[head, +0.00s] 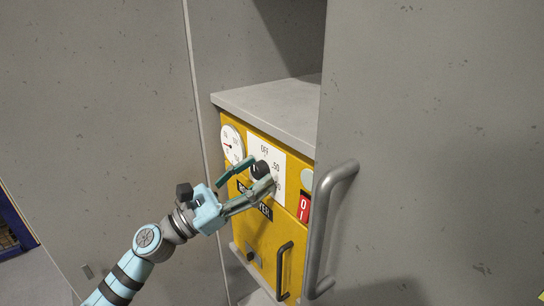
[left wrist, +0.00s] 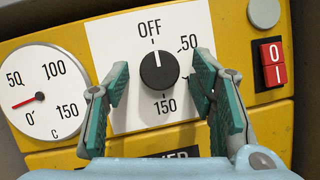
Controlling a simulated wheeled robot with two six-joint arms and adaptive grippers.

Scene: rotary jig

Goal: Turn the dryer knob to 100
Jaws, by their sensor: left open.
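The dryer (head: 262,222) is a yellow box with a grey top. Its black dryer knob (left wrist: 160,70) sits on a white dial plate (left wrist: 115,50); it also shows in the head view (head: 259,169). The knob's white mark points up at OFF. The labels 50 and 150 are readable; the 100 label is hidden, apparently behind the right-hand finger. My left gripper (head: 259,171) is open, with its teal finger pads either side of the knob. In the left wrist view gaps show between both pads and the knob. My right gripper is out of view.
A round gauge (left wrist: 42,92) left of the knob has its red needle near 0. A red 0/1 switch (left wrist: 272,65) is at the right. A grey panel with a large handle (head: 325,225) stands close on the right. A smaller handle (head: 283,270) is below.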

